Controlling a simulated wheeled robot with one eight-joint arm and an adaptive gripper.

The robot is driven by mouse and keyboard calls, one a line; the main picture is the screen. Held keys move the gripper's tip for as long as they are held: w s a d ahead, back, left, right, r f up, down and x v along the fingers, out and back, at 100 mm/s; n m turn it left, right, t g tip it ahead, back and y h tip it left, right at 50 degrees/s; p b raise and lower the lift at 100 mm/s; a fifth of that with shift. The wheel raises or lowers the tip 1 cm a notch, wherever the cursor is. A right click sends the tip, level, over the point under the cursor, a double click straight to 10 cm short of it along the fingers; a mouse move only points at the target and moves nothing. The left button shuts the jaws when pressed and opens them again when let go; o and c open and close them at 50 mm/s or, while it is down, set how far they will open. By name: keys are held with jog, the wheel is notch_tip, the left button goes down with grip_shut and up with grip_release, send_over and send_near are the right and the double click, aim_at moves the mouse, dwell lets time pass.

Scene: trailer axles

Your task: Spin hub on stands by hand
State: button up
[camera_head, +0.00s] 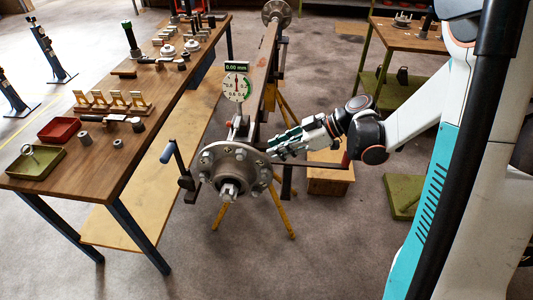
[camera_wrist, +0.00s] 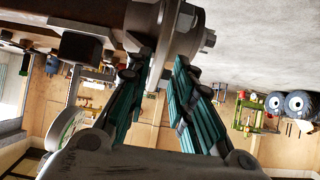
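The hub (camera_head: 235,168) is a grey metal flange with studs around its face and a castle nut at its centre. It sits on the near end of a long axle beam (camera_head: 262,75) held up on stands (camera_head: 286,212). My gripper (camera_head: 272,150) comes in from the right at the hub's right rim. In the wrist view, the teal-padded fingers of my gripper (camera_wrist: 160,68) lie on either side of the hub's flange edge (camera_wrist: 157,62). Whether both pads press on it is unclear. A dial gauge (camera_head: 237,86) reading 0.00 mm stands behind the hub.
A wooden workbench (camera_head: 100,170) on the left holds a red tray (camera_head: 60,129), a green tray (camera_head: 36,163) and small parts. A wooden crate (camera_head: 331,180) stands beneath my arm. Floor in front is clear.

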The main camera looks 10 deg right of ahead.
jog(key=shift+v, duration=2.7)
